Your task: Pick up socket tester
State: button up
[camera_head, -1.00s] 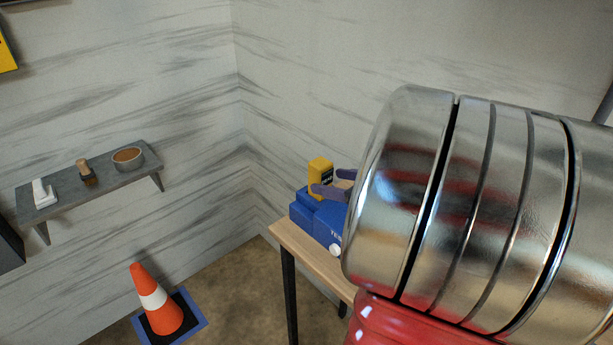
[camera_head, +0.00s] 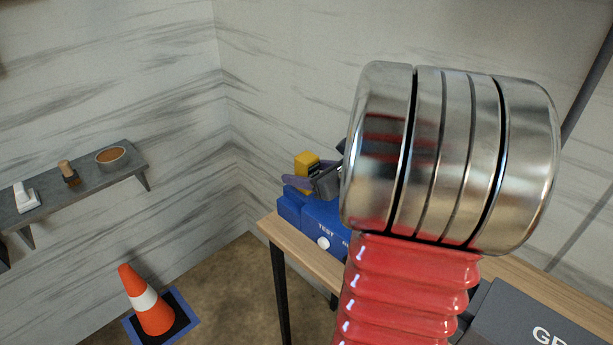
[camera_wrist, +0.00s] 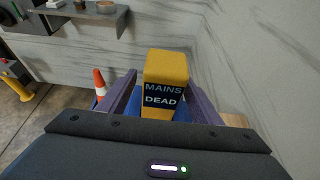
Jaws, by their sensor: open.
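A yellow block with a dark label reading "MAINS DEAD", likely the socket tester (camera_wrist: 165,68), stands upright in the middle of the wrist view. My gripper (camera_wrist: 162,82) is open, with one purple finger on each side of the block. Whether either finger touches it I cannot tell. In the head view the yellow block (camera_head: 307,160) shows its top above a purple finger of my gripper (camera_head: 312,183). The block's lower part is hidden there. A blue box marked "TEST" (camera_head: 318,225) lies below them on the table.
The wooden table (camera_head: 283,233) stands close to the wall. A dark grey case (camera_head: 520,325) is at its right. An orange cone (camera_head: 147,305) stands on the floor at left. A grey wall shelf (camera_head: 90,190) holds small items. My arm hides much of the table.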

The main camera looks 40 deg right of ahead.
jog(key=shift+x, duration=1.45)
jog(key=shift+d, duration=0.1)
jog(key=shift+c, duration=0.3)
jog(key=c, duration=1.3)
notch_tip(320, 180, up, 10)
